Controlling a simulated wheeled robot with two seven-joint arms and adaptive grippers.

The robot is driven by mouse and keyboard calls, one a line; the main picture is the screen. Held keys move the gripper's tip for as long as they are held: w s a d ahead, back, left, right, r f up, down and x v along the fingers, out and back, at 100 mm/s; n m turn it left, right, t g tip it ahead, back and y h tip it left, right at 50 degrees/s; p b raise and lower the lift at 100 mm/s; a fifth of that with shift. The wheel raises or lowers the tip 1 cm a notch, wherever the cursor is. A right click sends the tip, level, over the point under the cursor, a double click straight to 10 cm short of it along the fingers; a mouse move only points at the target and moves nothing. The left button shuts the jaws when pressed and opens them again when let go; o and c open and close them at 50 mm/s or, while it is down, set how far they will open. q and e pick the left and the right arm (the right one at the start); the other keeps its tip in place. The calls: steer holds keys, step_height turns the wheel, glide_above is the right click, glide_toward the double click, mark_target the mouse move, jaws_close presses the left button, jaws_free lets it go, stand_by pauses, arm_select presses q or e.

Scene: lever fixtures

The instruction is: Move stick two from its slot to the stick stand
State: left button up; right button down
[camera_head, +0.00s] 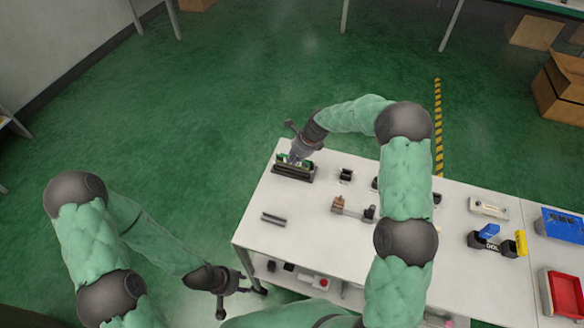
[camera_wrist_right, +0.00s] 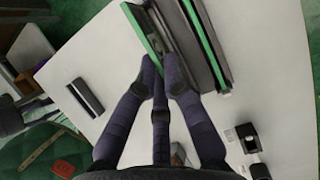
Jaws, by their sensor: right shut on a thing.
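My right gripper (camera_head: 295,158) is at the dark slotted holder (camera_head: 294,173) at the table's far left corner. In the right wrist view its fingers (camera_wrist_right: 158,72) are shut on a green-edged stick (camera_wrist_right: 137,21), which lies along the holder (camera_wrist_right: 198,40). Another green strip (camera_wrist_right: 206,40) runs along the holder's other side. I cannot tell whether the held stick is clear of its slot, and no number is readable. A low grey grooved block (camera_head: 273,218), possibly the stick stand, lies nearer the front. My left gripper (camera_head: 221,306) hangs off the table's left side; its jaw opening is unclear.
A small black fixture (camera_head: 346,175) and a brown and grey lever fixture (camera_head: 354,208) stand right of the holder. A blue and yellow fixture (camera_head: 488,238) and a red bin (camera_head: 566,294) are further right. Bare white tabletop surrounds the grey block.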

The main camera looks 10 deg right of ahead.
steer(key=shift+r+p, duration=0.3)
steer(key=shift+r, duration=0.2)
step_height(320, 180, up, 2)
steer(key=shift+p, duration=0.85)
steer(key=s+f+n+g+h+b, duration=0.1)
steer(key=s+n+g+b, duration=0.1)
steer(key=s+n, duration=0.3)
steer(key=s+d+f+n+g+h+b, duration=0.1)
steer(key=s+n+g+b, duration=0.1)
steer(key=s+n, duration=0.4)
steer(key=s+f+n+g+h+b, duration=0.1)
steer(key=s+f+n+g+b, duration=0.1)
steer(key=s+n, duration=0.4)
steer(key=shift+s+d+f+n+g+b, duration=0.1)
steer(key=shift+n+g+b, duration=0.2)
steer(key=shift+n, duration=1.15)
steer(key=shift+d+n+g+b, duration=0.1)
steer(key=shift+n+g+b, duration=0.15)
steer(key=shift+n, duration=1.2)
steer(key=shift+s+d+n+h, duration=0.2)
steer(key=shift+s+n+h, duration=0.3)
steer(key=shift+n, duration=0.3)
